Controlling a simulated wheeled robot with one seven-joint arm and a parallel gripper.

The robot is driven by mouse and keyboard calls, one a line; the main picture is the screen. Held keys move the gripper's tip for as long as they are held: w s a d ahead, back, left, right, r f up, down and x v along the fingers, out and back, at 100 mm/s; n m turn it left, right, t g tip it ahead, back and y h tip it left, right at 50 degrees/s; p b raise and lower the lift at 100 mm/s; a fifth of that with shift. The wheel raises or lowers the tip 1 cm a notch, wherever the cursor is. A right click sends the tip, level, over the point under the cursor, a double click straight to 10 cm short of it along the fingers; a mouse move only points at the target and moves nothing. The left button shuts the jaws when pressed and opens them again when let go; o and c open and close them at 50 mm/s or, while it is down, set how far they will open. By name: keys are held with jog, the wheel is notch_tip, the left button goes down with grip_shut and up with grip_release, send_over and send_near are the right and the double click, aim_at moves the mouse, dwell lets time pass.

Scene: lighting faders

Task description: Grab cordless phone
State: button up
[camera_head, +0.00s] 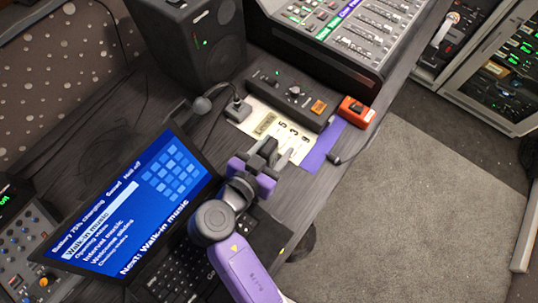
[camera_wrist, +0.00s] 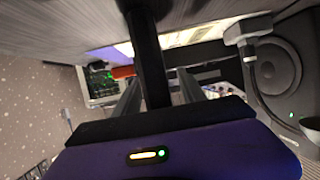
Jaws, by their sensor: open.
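My gripper (camera_head: 266,165) is open above the desk, between the laptop and the control box behind it. A dark, long object (camera_head: 268,147), which looks like the cordless phone, shows between its fingers. In the wrist view the same dark bar (camera_wrist: 150,60) runs between the two grey fingers (camera_wrist: 158,98), with gaps visible on both sides. Its lower end is hidden behind my gripper. I cannot tell whether it touches a finger.
A laptop (camera_head: 170,172) stands at left and a speaker (camera_head: 205,50) behind it. A black control box (camera_head: 290,95), a white printed card (camera_head: 246,124), an orange box (camera_head: 356,111) and a mixing desk (camera_head: 345,35) are nearby. Carpet (camera_head: 400,190) lies open at right.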

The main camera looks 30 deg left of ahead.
grip_shut()
jog(key=shift+r, duration=0.15)
